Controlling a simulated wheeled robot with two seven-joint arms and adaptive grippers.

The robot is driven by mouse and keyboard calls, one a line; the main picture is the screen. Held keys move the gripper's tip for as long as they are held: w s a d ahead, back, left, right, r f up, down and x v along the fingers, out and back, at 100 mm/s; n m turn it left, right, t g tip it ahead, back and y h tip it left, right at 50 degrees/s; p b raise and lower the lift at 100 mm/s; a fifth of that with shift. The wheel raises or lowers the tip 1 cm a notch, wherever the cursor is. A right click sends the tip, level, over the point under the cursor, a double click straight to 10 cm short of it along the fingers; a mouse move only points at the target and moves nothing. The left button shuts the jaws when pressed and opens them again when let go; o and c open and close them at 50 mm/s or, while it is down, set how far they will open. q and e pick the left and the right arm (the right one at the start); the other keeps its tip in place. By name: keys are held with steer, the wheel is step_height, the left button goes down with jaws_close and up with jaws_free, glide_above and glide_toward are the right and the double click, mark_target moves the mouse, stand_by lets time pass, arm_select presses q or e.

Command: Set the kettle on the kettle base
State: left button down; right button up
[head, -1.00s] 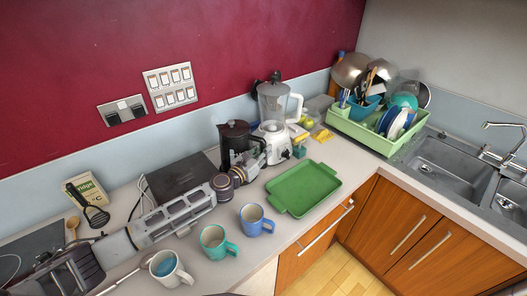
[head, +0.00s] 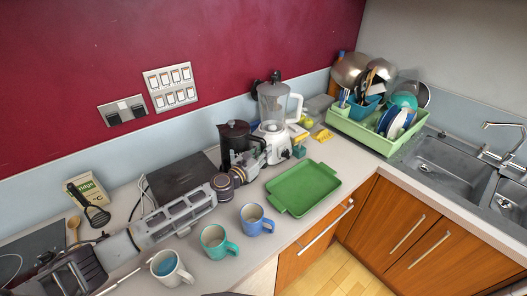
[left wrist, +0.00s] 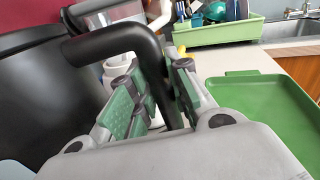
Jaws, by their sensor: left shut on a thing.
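The black kettle (head: 233,136) stands upright at the back of the counter, left of the blender. Its dark body also fills the left of the left wrist view (left wrist: 45,95). My left gripper (head: 254,158) is at the kettle's front right side. In the left wrist view its green-padded fingers (left wrist: 157,100) are shut on the black kettle handle (left wrist: 158,70). I cannot make out the kettle base; the kettle's underside is hidden behind my gripper and arm, so I cannot tell what it rests on. My right gripper is not in view.
A white blender (head: 273,115) stands close right of the kettle. A dark flat slab (head: 178,176) lies to its left. A green tray (head: 303,188) and several mugs, one blue (head: 256,220), are in front. A green dish rack (head: 375,133) stands at the back right.

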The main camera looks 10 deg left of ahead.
arm_select(q)
steer(key=shift+f+b, duration=0.45)
stand_by(1.3)
steer(key=c, duration=1.6)
jaws_free()
steer(key=shift+s+f, duration=0.1)
steer(key=shift+f, duration=0.2)
steer(key=shift+p+v, duration=0.35)
steer(key=shift+v, duration=5.1)
steer(key=shift+s, duration=0.1)
